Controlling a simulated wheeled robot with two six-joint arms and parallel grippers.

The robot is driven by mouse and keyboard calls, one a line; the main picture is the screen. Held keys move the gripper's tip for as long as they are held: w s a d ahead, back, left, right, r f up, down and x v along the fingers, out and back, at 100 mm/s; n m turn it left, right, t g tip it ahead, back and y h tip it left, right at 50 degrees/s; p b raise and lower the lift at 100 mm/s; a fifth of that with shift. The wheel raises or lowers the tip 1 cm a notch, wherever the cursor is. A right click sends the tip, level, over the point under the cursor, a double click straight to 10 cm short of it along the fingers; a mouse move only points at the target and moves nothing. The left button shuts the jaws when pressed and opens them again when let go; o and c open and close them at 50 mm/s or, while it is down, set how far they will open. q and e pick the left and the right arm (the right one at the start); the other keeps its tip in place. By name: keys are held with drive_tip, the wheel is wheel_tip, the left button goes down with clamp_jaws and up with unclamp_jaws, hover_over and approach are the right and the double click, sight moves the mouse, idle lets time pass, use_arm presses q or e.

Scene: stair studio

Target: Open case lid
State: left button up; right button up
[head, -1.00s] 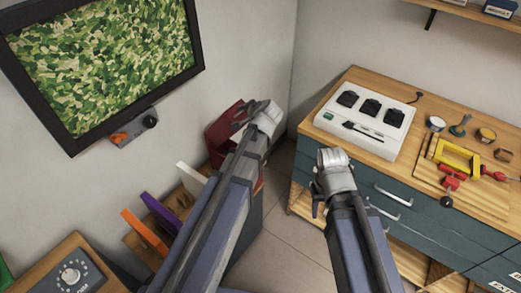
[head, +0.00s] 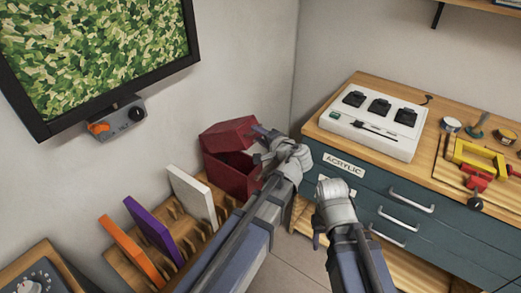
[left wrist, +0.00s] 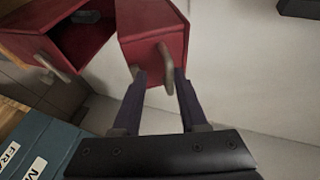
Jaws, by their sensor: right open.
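The red case (head: 232,180) stands on the left by the wall in the head view, with its lid (head: 228,133) raised and a dark opening below it. In the left wrist view the case body (left wrist: 98,42) is open at the left and the lid (left wrist: 150,22) is to its right. A grey handle (left wrist: 166,72) on the lid lies between the fingers of my left gripper (left wrist: 160,76). These fingers are apart; I cannot tell whether one touches the handle. In the head view my left gripper (head: 262,148) partly hides the case. My right gripper (head: 335,188) is open, away from the case.
A rack with a white panel (head: 192,196), a purple panel (head: 152,228) and an orange panel (head: 132,247) stands left of my left arm. A drawer cabinet (head: 400,205) with a white device (head: 375,122) and tools is at right. A framed screen (head: 95,55) hangs above left.

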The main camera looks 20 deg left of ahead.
use_arm(q)
drive_tip(key=shift+s+d+f+y+b, duration=0.1)
drive_tip(key=shift+d+f+y+b, duration=0.1)
drive_tip(key=shift+f+b, duration=0.35)
drive_tip(key=shift+d+f+y+b, duration=0.1)
drive_tip(key=shift+d+f+b, duration=0.05)
drive_tip(key=shift+f+b, duration=0.35)
drive_tip(key=shift+r, duration=0.15)
